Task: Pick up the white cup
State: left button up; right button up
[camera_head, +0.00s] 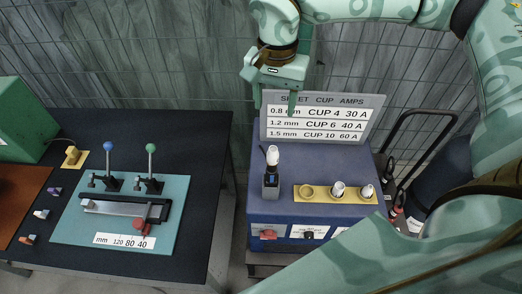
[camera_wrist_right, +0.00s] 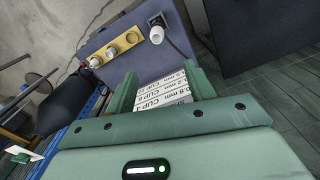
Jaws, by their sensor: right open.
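White cups show in several places on the blue cabinet top. One white cup (camera_head: 272,155) tops the dark upright torch in its holder, and it also shows in the right wrist view (camera_wrist_right: 157,35). Two whitish cups (camera_head: 338,187) (camera_head: 367,190) stand in the gold rack (camera_head: 322,201); the rack's left place looks empty. I cannot tell which cup is meant. My right gripper (camera_head: 274,106) is open and empty, pointing down in front of the sign, above and behind the torch. In the wrist view its fingers (camera_wrist_right: 160,82) frame the sign. My left gripper is out of view.
The sign (camera_head: 322,101) with cup sizes stands upright at the cabinet's back. To the left, a dark table (camera_head: 215,140) holds a teal fixture board (camera_head: 175,205) with blue and green knobs. A wire mesh fence is behind. A black rail (camera_head: 430,112) stands at the right.

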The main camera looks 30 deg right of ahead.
send_near(273, 148)
jog(key=f, duration=0.5)
jog(key=shift+w+d+f, duration=0.1)
jog(key=shift+w, duration=0.25)
jog(key=shift+s+f+p, duration=0.2)
jog(key=shift+f+p, duration=0.05)
jog(key=shift+f, duration=1.15)
jog(key=shift+s+f+p, duration=0.15)
jog(key=shift+f+p, duration=0.1)
jog(key=shift+f, duration=1.1)
jog(key=c, duration=1.1)
